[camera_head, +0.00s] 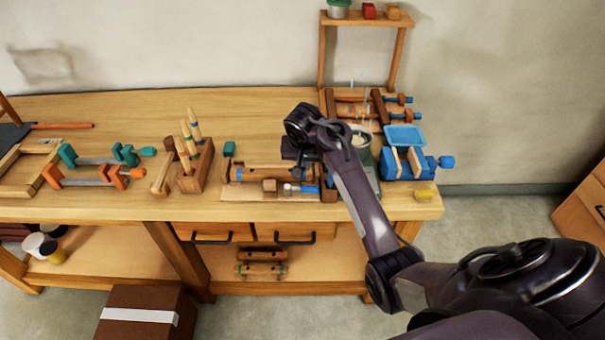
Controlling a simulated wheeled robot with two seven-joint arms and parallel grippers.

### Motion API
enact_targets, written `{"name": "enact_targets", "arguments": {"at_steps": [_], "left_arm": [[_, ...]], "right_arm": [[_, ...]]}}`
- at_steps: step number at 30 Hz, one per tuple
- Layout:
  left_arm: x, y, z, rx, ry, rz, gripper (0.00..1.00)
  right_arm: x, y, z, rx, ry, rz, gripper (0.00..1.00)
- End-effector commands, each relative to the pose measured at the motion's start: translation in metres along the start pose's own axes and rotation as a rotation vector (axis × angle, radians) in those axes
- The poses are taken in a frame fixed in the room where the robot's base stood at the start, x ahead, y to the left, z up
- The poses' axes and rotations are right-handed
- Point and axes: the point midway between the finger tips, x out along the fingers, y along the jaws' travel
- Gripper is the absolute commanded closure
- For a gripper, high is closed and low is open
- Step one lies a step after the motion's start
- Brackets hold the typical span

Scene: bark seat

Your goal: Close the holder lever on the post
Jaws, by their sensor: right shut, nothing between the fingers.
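My right gripper (301,172) is small and dark in the picture. It points down over the right part of a wooden holder on the bench, and it is shut and empty. The holder carries a round wooden piece (252,174) lying across it, with dark end blocks, on a pale base board (232,193). A small blue part (310,189) shows at the front right of the holder, just below the gripper. I cannot tell which part is the post or the lever; my gripper and arm hide part of that area. My left gripper is out of view.
The wooden workbench (110,205) holds orange and green clamps (105,175), a tool block (196,173), a blue vise (430,166) and a yellow block (424,195). A wooden rack (324,55) stands at the back right. The bench's back middle is clear.

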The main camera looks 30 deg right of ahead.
Motion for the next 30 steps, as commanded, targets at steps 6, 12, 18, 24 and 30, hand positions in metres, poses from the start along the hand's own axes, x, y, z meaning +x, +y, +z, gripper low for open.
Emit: {"name": "enact_targets", "arguments": {"at_steps": [6,12,18,24,30], "left_arm": [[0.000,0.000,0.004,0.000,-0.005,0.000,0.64],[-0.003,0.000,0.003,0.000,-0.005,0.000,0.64],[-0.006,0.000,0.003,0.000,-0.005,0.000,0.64],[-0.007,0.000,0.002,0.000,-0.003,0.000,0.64],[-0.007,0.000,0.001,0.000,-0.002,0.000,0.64]], "right_arm": [[0.002,0.000,0.000,-0.002,-0.001,0.000,1.00],[0.021,0.001,0.000,-0.004,-0.002,0.004,1.00],[0.059,0.001,0.000,-0.004,-0.002,0.003,1.00],[0.088,0.000,0.000,-0.003,-0.001,0.001,1.00],[0.101,0.001,0.000,-0.002,0.000,0.000,1.00]]}}
